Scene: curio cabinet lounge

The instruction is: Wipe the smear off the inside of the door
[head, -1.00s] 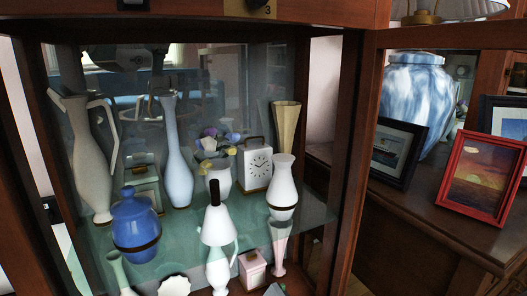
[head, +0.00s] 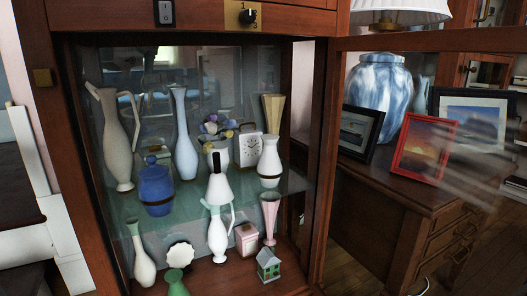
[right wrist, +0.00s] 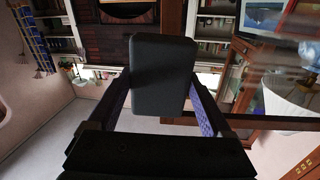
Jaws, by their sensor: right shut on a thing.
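The cabinet door (head: 430,41) stands open to the right in the head view, and I look through its glass. A pale streaky smear (head: 468,160) shows on the glass near the right edge, in front of the picture frames. My right gripper (right wrist: 162,98) is shut on a dark grey rectangular pad (right wrist: 161,62) in the right wrist view. The pad sits between its two fingers, and no contact with the glass is visible. Neither gripper shows in the head view.
The cabinet's glass shelf (head: 118,200) holds vases, a blue jar (head: 155,187) and a clock (head: 249,149). More ornaments stand below. Beyond the door, a side table (head: 375,188) bears a blue-and-white lamp (head: 378,95) and a red picture frame (head: 423,148). Wooden floor shows at lower right.

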